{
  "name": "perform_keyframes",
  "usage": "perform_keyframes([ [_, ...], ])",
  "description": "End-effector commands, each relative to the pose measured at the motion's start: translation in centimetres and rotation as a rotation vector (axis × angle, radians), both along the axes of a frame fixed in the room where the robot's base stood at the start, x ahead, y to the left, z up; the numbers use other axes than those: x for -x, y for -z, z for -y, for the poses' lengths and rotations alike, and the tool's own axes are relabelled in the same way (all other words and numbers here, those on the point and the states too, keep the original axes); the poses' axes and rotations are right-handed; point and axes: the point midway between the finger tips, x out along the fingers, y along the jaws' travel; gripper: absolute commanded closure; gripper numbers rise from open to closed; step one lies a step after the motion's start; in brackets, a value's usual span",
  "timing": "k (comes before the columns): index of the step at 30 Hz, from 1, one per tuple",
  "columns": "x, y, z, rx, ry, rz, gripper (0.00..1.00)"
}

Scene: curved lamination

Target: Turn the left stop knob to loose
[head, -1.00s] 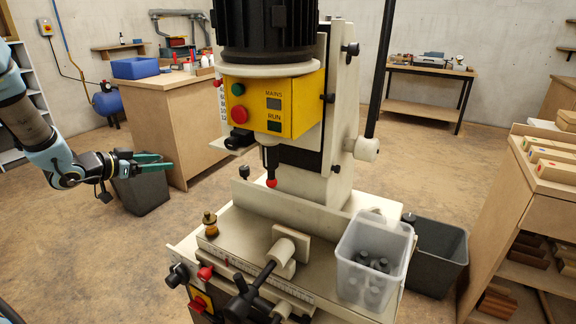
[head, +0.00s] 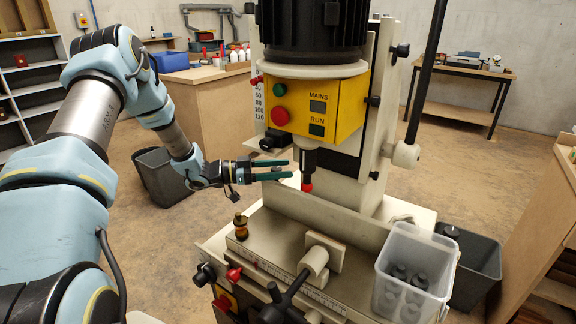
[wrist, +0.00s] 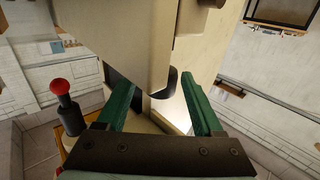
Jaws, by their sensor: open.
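My gripper (head: 291,169) is open and empty, at the left of the spindle, below the yellow control box, with its green fingers pointing right. In the wrist view the fingers (wrist: 160,82) are spread, with a pale machine part and a dark rounded part beyond them. Several knobs show on the machine: a black knob (head: 205,273) and a red handle (head: 233,274) at the table's front left, and a brass knob (head: 240,222) above them. I cannot tell which is the left stop knob. Its setting is not readable.
The yellow control box (head: 318,107) is above. A clear bin (head: 407,306) with dark cylinders stands at the table's right. A dark bin (head: 160,177) stands on the floor at left.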

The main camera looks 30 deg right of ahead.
Motion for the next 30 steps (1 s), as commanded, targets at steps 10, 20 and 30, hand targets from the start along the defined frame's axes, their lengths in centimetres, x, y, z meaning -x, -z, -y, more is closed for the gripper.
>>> perform_keyframes([
  [10, 0.6, 0.0, 2.0, 0.001, -0.001, 0.002, 0.31],
  [20, 0.6, 0.0, 2.0, 0.000, -0.001, 0.001, 0.48],
  [30, 0.6, 0.0, 2.0, -0.001, -0.001, 0.001, 0.87],
])
